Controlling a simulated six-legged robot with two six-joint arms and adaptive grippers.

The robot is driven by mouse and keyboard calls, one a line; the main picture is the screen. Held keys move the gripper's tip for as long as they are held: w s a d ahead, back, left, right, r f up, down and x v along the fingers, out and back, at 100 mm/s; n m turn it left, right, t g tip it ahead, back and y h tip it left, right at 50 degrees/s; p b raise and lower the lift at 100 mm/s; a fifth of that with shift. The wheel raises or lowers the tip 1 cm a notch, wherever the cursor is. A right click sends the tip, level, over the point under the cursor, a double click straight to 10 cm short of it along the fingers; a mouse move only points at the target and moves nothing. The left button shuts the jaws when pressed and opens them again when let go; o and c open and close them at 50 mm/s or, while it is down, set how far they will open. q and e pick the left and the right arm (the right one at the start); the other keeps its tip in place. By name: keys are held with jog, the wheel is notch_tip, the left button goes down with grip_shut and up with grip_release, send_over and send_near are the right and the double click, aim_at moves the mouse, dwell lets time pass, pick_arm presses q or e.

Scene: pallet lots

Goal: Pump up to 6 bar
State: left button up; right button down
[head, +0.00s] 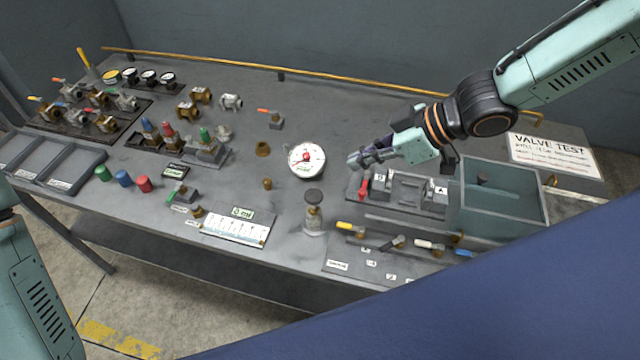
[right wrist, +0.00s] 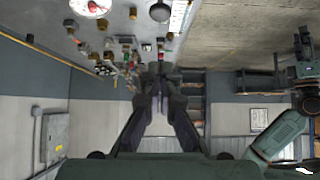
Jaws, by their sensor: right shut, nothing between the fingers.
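A large round gauge (head: 306,160) with a white face and a red centre stands mid-bench; its reading is too small to tell. In front of it is an upright clear-grey body with a dark round knob on top (head: 314,197), which looks like the hand pump. My right gripper (head: 358,161) is shut and empty, above the bench just right of the gauge and apart from the knob. Its closed fingers show in the right wrist view (right wrist: 160,72). My left arm enters at the lower left of the head view, its gripper out of frame. At the right of the wrist view, my left gripper (right wrist: 304,45) seems to show, small and unclear.
A clear-walled tank (head: 500,215) and a vise-like fixture with a red handle (head: 364,188) stand at the right. Several colored-handle valves line the front right. Fittings and small gauges fill the left. A white scale card (head: 235,229) lies at the front. A brass rail runs along the back.

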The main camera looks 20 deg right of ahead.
jog(key=b, duration=0.6)
send_near(309, 194)
jog(key=w+a+b, duration=0.1)
jog(key=w+a, duration=0.1)
jog(key=a, duration=0.1)
jog(key=shift+w+a+f+b, duration=0.15)
jog(key=shift+w+a+b, duration=0.05)
jog(key=shift+b, duration=0.15)
notch_tip(309, 194, down, 2)
jog(key=shift+f, duration=0.2)
jog(key=shift+d+f+b, duration=0.1)
jog(key=shift+f+b, duration=0.25)
jog(key=shift+f, duration=0.3)
